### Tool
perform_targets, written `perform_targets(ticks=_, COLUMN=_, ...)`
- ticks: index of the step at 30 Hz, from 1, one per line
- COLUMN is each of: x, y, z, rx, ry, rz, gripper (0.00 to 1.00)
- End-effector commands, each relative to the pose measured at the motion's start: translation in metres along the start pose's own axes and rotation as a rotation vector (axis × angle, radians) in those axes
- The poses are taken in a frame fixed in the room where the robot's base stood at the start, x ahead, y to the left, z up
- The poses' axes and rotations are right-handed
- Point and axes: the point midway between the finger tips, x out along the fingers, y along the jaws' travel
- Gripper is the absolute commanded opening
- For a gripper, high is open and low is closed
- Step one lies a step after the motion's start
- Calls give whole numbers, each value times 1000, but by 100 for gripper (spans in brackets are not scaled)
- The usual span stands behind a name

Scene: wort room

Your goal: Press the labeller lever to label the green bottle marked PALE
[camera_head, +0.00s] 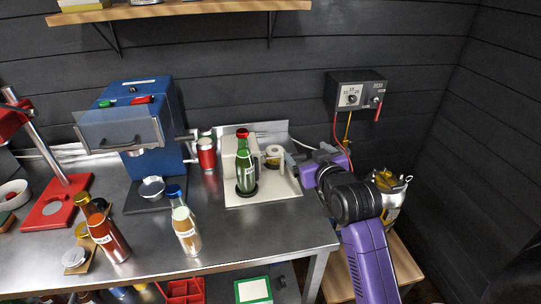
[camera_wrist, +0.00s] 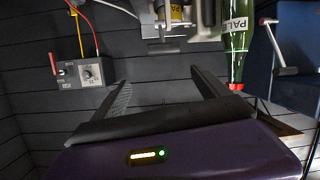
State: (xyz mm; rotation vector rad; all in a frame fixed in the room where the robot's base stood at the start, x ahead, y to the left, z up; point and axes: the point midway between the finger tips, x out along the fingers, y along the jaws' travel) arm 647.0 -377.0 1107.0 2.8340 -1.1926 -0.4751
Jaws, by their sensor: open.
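The green bottle with a red cap (camera_head: 246,172) stands upright on the labeller's pale base (camera_head: 270,192). It appears upside down in the wrist view (camera_wrist: 238,45), with PALE readable. The labeller (camera_head: 229,153) has a label roll (camera_head: 274,153) beside the bottle; the roll and grey labeller parts show at the top of the wrist view (camera_wrist: 175,14). I cannot clearly make out the lever. My gripper (camera_wrist: 160,80) is open and empty, its two fingers apart, short of the labeller. In the head view it is at the labeller's right side, its fingers hard to make out.
A wall control box (camera_head: 355,92) with hanging cables is above my arm.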

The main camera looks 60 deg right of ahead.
Motion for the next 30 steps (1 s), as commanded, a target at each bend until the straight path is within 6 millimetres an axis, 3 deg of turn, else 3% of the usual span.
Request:
perform_targets(ticks=3, x=0, y=-3, z=22, rx=-11, ry=-80, rz=-12, gripper=86)
perform_targets(ticks=6, x=0, y=-4, z=30, rx=-18, ry=-112, rz=-18, gripper=86)
perform_targets(ticks=11, x=13, y=-5, z=32, rx=-23, ry=-119, rz=-20, gripper=86)
perform_targets(ticks=21, x=62, y=-6, z=38, rx=-22, ry=-118, rz=-20, gripper=86)
perform_targets(ticks=30, x=76, y=-6, z=40, rx=-22, ry=-117, rz=-20, gripper=86)
